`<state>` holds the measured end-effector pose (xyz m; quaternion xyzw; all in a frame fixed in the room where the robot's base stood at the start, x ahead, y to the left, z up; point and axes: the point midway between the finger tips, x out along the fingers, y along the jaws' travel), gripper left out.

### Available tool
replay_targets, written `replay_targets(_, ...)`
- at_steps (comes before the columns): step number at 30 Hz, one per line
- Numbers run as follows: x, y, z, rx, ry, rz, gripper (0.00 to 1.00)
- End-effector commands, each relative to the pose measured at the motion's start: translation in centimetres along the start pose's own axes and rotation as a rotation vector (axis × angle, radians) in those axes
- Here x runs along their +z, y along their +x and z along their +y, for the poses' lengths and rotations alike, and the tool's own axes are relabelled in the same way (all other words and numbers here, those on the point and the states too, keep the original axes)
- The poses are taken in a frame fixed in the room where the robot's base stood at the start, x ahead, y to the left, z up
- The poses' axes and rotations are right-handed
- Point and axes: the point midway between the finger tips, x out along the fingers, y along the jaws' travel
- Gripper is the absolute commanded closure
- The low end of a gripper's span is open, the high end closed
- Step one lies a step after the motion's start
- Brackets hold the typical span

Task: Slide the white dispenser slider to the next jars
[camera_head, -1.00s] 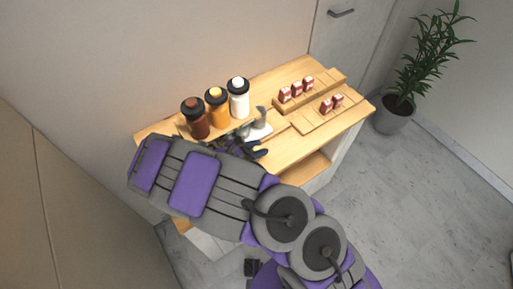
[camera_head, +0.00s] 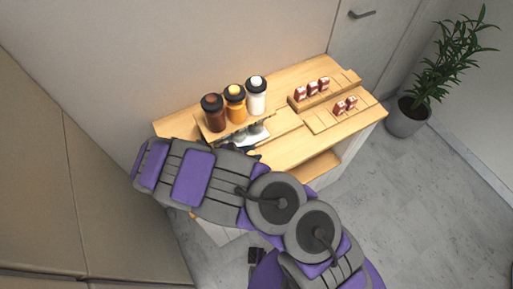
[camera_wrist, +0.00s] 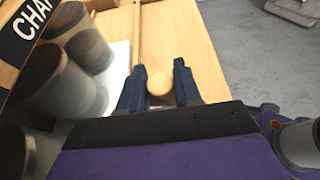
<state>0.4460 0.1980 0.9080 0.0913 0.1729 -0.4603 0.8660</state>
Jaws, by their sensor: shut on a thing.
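The dispenser jars stand in a row at the back left of the cart in the head view: a brown jar (camera_head: 213,114), an orange jar (camera_head: 235,106) and a white jar (camera_head: 256,97). The white slider (camera_head: 262,139) is below them, partly hidden; it also shows in the wrist view (camera_wrist: 119,58). Grey cups (camera_wrist: 82,92) stand at the left in the wrist view. A round wooden knob (camera_wrist: 159,84) sits between the two dark blue fingers of my gripper (camera_wrist: 159,88), which is shut on it. My arm hides much of the front left in the head view.
Wooden racks with small red-and-white items (camera_head: 312,89) stand at the right of the cart top (camera_head: 290,148). A potted plant (camera_head: 407,117) stands on the floor to the right. A wall is behind the cart.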

Motion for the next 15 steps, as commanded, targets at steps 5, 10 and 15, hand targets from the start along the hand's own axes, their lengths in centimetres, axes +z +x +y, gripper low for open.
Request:
replay_targets(5,0.04,-0.06,0.25,0.008,0.001,0.000,1.00)
replay_targets(10,0.05,-0.03,0.19,0.006,0.001,0.000,0.54)
replay_targets(15,0.13,0.03,0.02,0.004,0.002,0.000,0.48)
